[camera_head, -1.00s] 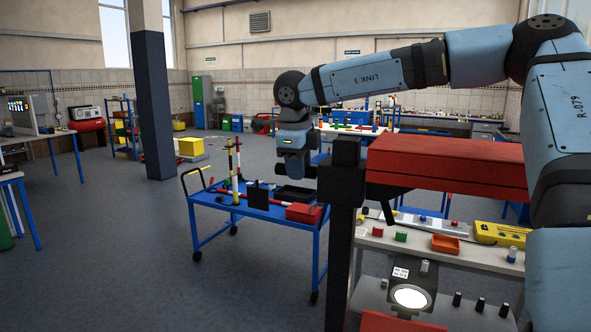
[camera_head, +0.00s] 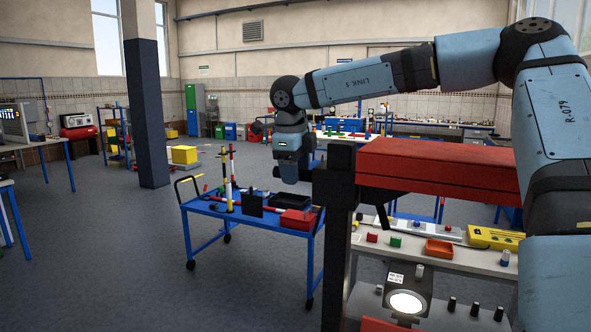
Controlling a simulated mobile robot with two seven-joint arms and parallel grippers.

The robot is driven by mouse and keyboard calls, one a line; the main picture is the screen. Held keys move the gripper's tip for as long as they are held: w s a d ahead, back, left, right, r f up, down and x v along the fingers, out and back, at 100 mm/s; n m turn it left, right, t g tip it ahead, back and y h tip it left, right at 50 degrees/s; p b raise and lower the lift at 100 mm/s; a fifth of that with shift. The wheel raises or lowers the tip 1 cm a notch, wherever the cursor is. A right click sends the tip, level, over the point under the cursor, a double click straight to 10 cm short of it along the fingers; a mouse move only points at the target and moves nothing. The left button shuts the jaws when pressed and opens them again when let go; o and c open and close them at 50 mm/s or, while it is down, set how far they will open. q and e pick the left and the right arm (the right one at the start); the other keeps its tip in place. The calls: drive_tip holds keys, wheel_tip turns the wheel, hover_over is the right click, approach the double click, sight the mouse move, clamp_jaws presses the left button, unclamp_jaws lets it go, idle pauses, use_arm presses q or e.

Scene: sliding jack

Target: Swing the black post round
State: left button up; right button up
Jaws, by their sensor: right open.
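The black post (camera_head: 334,245) stands upright in the right half of the head view, in front of the blue trolley's right end. A long red beam (camera_head: 440,170) runs from the post's top to the right, passing behind my arm. My right arm comes in from the right and reaches over the beam. My right gripper (camera_head: 289,174) hangs pointing down just left of the post's top in the picture. It is open, with nothing seen between its dark fingers. Whether it touches the post cannot be told. My left gripper is not in view.
A blue trolley (camera_head: 205,208) with striped poles, a black tray (camera_head: 290,201) and a red box (camera_head: 298,220) stands left of the post. A bench (camera_head: 470,258) with small coloured parts and a lit round lamp (camera_head: 405,302) lies below the beam.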

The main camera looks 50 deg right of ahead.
wheel_tip(320, 180, up, 14)
drive_tip(key=a, duration=0.2)
drive_tip(key=shift+s+a+f+b, duration=0.2)
drive_tip(key=shift+s+a+b, duration=0.1)
drive_tip(key=shift+s+b, duration=0.1)
